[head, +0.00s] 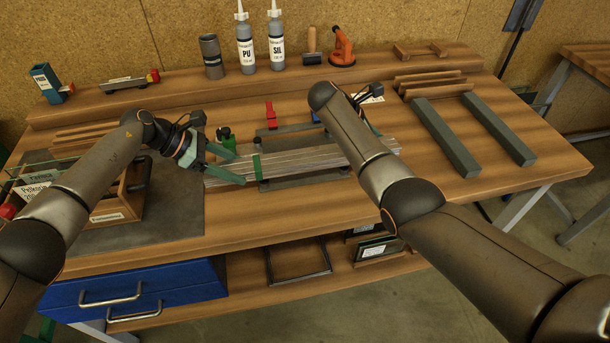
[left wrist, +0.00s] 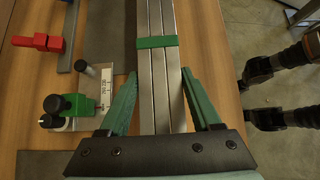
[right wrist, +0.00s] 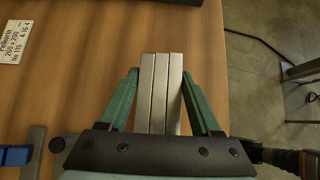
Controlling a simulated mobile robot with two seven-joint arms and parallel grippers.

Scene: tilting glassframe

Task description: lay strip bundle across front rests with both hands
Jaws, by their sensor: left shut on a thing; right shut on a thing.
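The strip bundle (head: 300,163), long grey metal strips with a green band, lies roughly level along the front middle of the bench, over a grey metal holder (head: 312,182). My left gripper (head: 222,163) is shut on its left end. In the left wrist view the strips (left wrist: 157,20) run between my left gripper's fingers (left wrist: 160,90). My right gripper (right wrist: 160,88) is shut on the other end of the strips (right wrist: 161,65); my right arm hides it in the head view. Two long grey-green bars (head: 446,138) (head: 498,128), perhaps the rests, lie parallel at the right.
A wooden rack with glass (head: 120,205) stands at the left. A red clamp piece (head: 271,115) and a green-and-black fitting (left wrist: 80,110) sit behind the bundle. Bottles (head: 245,45) and tools stand on the back shelf.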

